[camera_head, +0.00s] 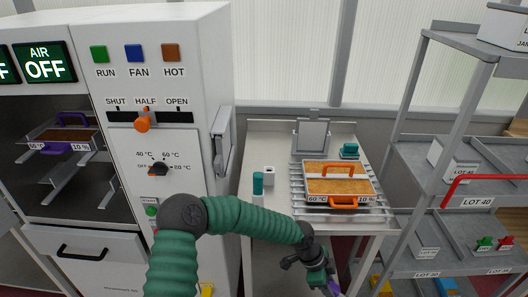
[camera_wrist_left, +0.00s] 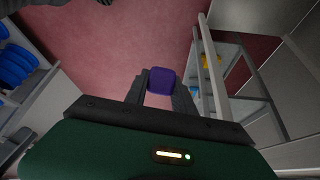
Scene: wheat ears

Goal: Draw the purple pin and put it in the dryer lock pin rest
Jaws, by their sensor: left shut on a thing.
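My left gripper (camera_head: 328,283) is low in front of the bench, at the bottom edge of the head view. It is shut on the purple pin (camera_head: 334,287), only partly visible there. In the left wrist view the pin's rounded purple head (camera_wrist_left: 161,80) sits between the two dark fingers, above a reddish floor. The dryer (camera_head: 170,60) is the white cabinet on the left, with a grey handle-like part on its right side. I cannot make out a labelled lock pin rest. My right gripper is not in view.
The bench (camera_head: 280,130) holds a tray of grain (camera_head: 338,166) with an orange handle on a rack, a teal item (camera_head: 258,185) and a small white block (camera_head: 269,175). Grey shelving (camera_head: 430,150) stands at the right. Another tray with a purple handle (camera_head: 72,119) is inside the dryer.

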